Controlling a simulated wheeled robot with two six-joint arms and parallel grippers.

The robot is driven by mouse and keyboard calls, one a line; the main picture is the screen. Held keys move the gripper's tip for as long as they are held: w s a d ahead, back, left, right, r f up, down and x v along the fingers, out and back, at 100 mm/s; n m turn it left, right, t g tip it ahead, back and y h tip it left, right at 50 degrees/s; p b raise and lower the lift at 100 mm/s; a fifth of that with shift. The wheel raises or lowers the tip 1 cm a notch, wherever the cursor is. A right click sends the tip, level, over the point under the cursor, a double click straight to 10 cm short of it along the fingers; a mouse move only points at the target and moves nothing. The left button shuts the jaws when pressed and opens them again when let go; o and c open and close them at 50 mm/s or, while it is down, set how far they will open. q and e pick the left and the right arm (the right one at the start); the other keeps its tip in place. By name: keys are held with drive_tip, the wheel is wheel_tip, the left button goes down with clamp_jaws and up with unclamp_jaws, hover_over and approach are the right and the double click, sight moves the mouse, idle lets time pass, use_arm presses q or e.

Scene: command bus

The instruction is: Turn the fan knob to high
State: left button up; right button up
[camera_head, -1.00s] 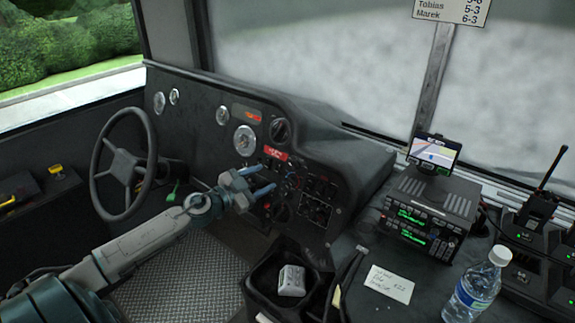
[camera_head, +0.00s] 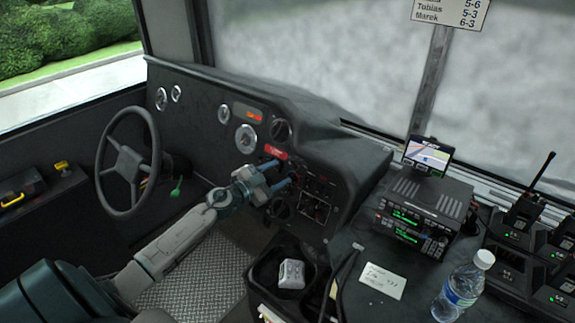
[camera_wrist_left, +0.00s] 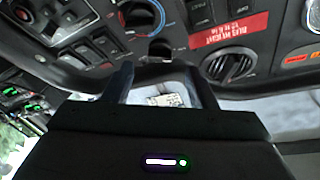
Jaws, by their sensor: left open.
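In the left wrist view, a round dial with a blue and red ring (camera_wrist_left: 141,16) is on the dark dashboard panel at the top. A smaller dark knob (camera_wrist_left: 160,48) sits just below it, between and beyond my fingertips. I cannot tell for sure which is the fan knob, nor read its setting. My left gripper (camera_head: 284,172) is open and empty, with its fingers pointing at the dashboard controls in the head view; it also shows in the left wrist view (camera_wrist_left: 158,78). I cannot tell whether the fingertips touch the panel. My right gripper is not in view.
A red label (camera_wrist_left: 229,30) and a round vent (camera_wrist_left: 231,66) are beside the knobs. The steering wheel (camera_head: 104,172) is left of my arm. A black bin (camera_head: 257,290) holds a pale box (camera_head: 291,273). A radio (camera_head: 425,212) and a water bottle (camera_head: 462,287) stand right.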

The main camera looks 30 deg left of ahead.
sight(294, 166)
use_arm(q)
drive_tip(key=shift+x, duration=2.25)
drive_tip(key=c, duration=1)
